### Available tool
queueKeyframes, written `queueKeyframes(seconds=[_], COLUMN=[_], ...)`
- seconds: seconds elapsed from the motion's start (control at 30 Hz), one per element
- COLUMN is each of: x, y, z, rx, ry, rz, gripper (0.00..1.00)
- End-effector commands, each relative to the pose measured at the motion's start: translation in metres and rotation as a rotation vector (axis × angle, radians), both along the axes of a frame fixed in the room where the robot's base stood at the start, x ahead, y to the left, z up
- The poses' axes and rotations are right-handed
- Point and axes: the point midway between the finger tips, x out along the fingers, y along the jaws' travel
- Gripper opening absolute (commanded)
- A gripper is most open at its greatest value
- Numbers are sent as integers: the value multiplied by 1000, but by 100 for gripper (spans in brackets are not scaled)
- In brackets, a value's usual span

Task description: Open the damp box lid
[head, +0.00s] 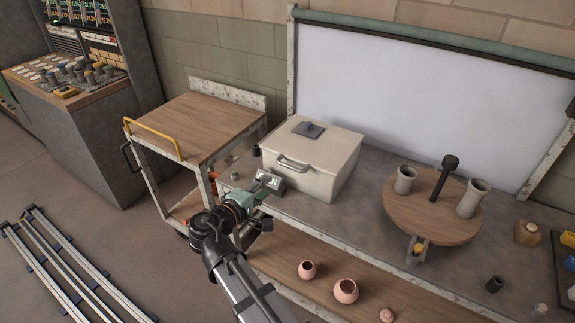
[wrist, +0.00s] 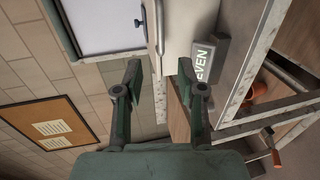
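The damp box (head: 335,175) is a pale box standing on the bench, with its lid (head: 335,137) down. A small dark plate with a knob (head: 309,129) lies on the lid. A metal bar handle (head: 292,164) is on the side facing my arm. My gripper (head: 266,187) is just in front of and below that handle. In the wrist view my gripper (wrist: 161,75) is open and empty. The handle (wrist: 159,28) shows beyond the gap between the two fingertips, apart from them.
A grey block lettered "EVEN" (wrist: 207,58) stands close by the right finger. A wooden-topped cart (head: 190,125) is left of the bench. A round wooden stand (head: 430,222) with grey pots is to the right. Pink pots (head: 345,291) sit on the lower shelf.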

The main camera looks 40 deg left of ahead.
Motion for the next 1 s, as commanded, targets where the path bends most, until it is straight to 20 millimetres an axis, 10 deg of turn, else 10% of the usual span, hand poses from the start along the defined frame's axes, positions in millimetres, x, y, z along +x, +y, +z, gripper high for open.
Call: queueKeyframes(seconds=[0.6, 1.0], x=[117, 145], y=[14, 17], z=[-24, -31], rx=[-4, -2], ry=[2, 1], rz=[-2, 0], gripper=[39, 39])
